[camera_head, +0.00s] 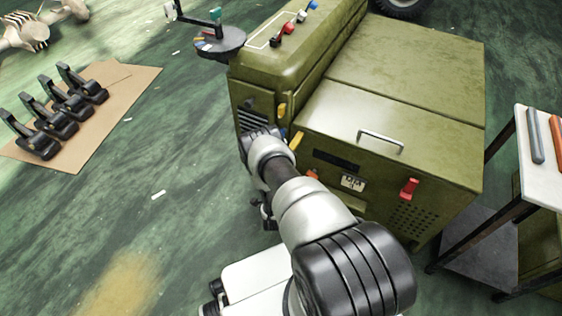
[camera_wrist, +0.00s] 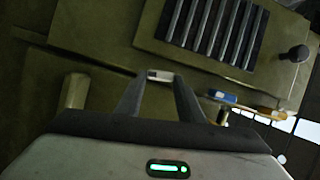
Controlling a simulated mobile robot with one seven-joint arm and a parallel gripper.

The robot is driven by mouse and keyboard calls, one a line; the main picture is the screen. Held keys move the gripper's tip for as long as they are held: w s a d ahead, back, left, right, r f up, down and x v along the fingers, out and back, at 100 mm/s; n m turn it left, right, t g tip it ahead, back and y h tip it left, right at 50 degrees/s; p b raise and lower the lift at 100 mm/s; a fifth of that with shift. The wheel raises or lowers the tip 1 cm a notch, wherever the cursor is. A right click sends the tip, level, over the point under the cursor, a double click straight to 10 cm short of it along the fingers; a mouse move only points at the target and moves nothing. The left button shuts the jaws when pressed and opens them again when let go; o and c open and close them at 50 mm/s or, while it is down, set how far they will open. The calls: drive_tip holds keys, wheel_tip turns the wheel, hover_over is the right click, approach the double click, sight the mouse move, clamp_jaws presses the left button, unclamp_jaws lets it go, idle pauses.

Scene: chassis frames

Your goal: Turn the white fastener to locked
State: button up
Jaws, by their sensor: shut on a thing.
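The white fastener (camera_wrist: 160,75) is a small pale piece on the olive-green machine. In the wrist view it sits between the fingertips of my gripper (camera_wrist: 160,81), which is shut on it. Its lower part is hidden by the fingers, and I cannot tell which way it is turned. In the head view my gripper (camera_head: 260,133) reaches the left face of the machine (camera_head: 400,90), below the vent slats, and my arm hides the white fastener there.
A blue fastener (camera_wrist: 222,97) is just right of my fingers, and a yellowish one (camera_wrist: 75,91) is to the left. A dark round knob (camera_wrist: 296,53) sticks out near the vent (camera_wrist: 210,28). A red fastener (camera_head: 409,188) is on the machine's front. A white-topped cart (camera_head: 543,180) stands at right.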

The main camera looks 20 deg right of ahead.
drive_tip(key=shift+f+m+t, duration=0.15)
drive_tip(key=shift+m+t, duration=0.35)
drive_tip(key=shift+m, duration=0.3)
drive_tip(key=o, duration=1.1)
drive_tip(key=shift+c, duration=0.2)
drive_tip(key=shift+s+a, duration=0.1)
